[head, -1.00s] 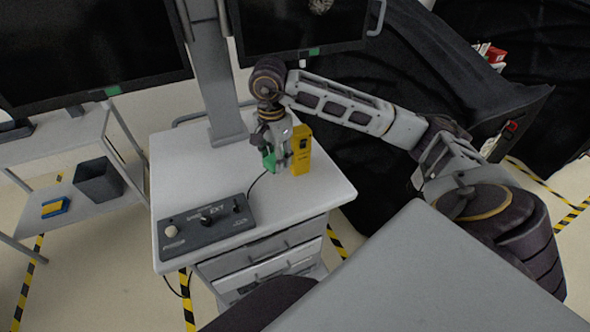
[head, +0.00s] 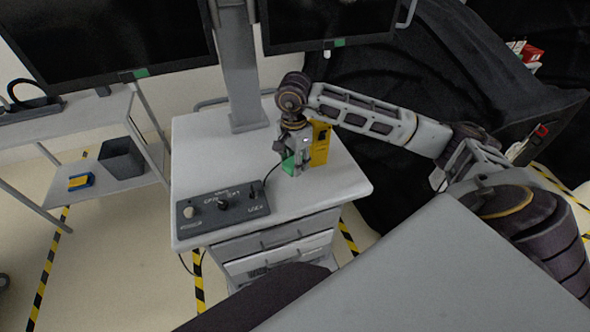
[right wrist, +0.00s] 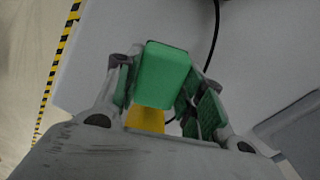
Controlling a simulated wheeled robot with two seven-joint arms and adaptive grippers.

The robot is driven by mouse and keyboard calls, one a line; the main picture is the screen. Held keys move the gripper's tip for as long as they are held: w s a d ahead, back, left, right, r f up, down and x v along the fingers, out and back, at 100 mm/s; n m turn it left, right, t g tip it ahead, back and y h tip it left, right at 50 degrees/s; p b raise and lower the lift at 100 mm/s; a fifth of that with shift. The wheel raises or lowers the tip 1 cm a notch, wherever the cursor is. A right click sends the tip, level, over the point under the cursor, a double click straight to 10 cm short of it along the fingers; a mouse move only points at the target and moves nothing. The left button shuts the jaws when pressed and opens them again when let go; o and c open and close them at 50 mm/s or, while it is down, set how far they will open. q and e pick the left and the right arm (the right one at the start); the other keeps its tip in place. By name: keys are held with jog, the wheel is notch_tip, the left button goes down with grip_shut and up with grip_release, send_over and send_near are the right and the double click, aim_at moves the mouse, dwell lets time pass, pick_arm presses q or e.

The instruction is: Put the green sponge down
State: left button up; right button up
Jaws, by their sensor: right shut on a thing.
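The green sponge (right wrist: 162,75) is a green block between the fingers of my right gripper (right wrist: 165,92) in the right wrist view. In the head view my right gripper (head: 296,166) points down at the top of the grey cart (head: 215,150), shut on the sponge (head: 289,164). The sponge is at or just above the cart top; I cannot tell whether it touches. A yellow box (head: 320,146) stands close to the right of the gripper, and part of a yellow thing (right wrist: 145,118) shows below the sponge in the wrist view. My left gripper is not in view.
A dark control box (head: 222,206) with knobs and a cable lies at the cart's front left. The cart's back left is clear. A monitor post (head: 240,70) rises at the back. A side shelf holds a dark bin (head: 122,158) and a blue-yellow item (head: 81,181).

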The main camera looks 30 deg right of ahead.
aim_at(294, 178)
jog(key=shift+f, duration=0.35)
jog(key=shift+f, duration=0.1)
jog(key=shift+f+p, duration=0.3)
jog(key=shift+f, duration=1.5)
jog(key=shift+f, duration=0.1)
jog(key=o, duration=1)
jog(key=shift+r+b, duration=0.6)
jog(key=shift+r, duration=5.55)
jog(key=shift+s+f, duration=0.1)
jog(key=shift+s, duration=0.05)
